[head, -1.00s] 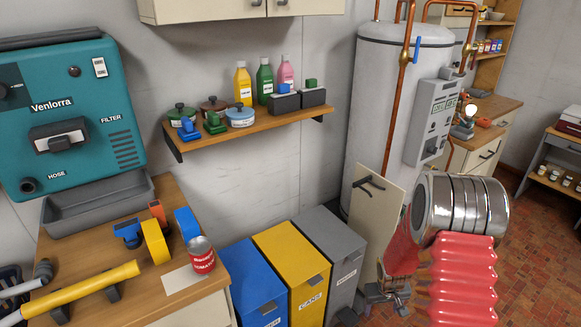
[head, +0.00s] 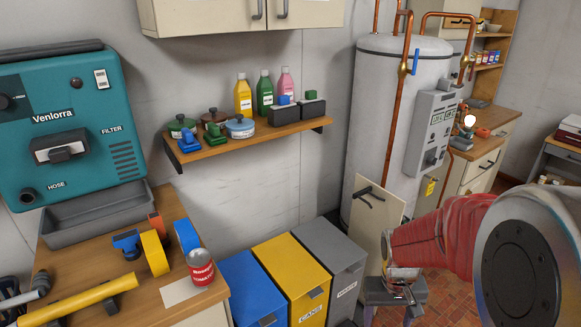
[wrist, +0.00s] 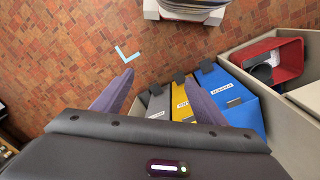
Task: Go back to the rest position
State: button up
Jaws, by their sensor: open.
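My gripper shows in the wrist view (wrist: 158,76), with its two dark fingers spread apart and nothing between them. Beyond the fingers are the brick floor and the tops of the grey, yellow and blue bins. In the head view my arm, with a red sleeve and a large round metal joint, reaches in from the right edge. Its far end is low, in front of the cream board and right of the grey bin. The fingertips are too small there to make out clearly.
The blue bin (head: 249,285), yellow bin (head: 291,272) and grey bin (head: 329,259) stand beside the wooden worktop (head: 95,260). A red-labelled can (head: 200,268) sits at the worktop's edge. A tall grey tank (head: 385,130) stands behind my arm. Brick floor (wrist: 70,60) is open at left.

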jog(key=s+a+r+t, duration=0.1)
jog(key=s+a+r, duration=0.1)
jog(key=s+r, duration=0.2)
jog(key=s+a+r+t, duration=0.2)
jog(key=s+a+r, duration=0.1)
jog(key=r, duration=0.6)
jog(key=s+a+r+t, duration=0.2)
jog(key=s+r, duration=0.3)
jog(key=r, duration=0.2)
jog(key=shift+a+n+y, duration=0.3)
jog(key=shift+n+y, duration=0.1)
jog(key=shift+w+f, duration=0.1)
jog(key=shift+c, duration=0.6)
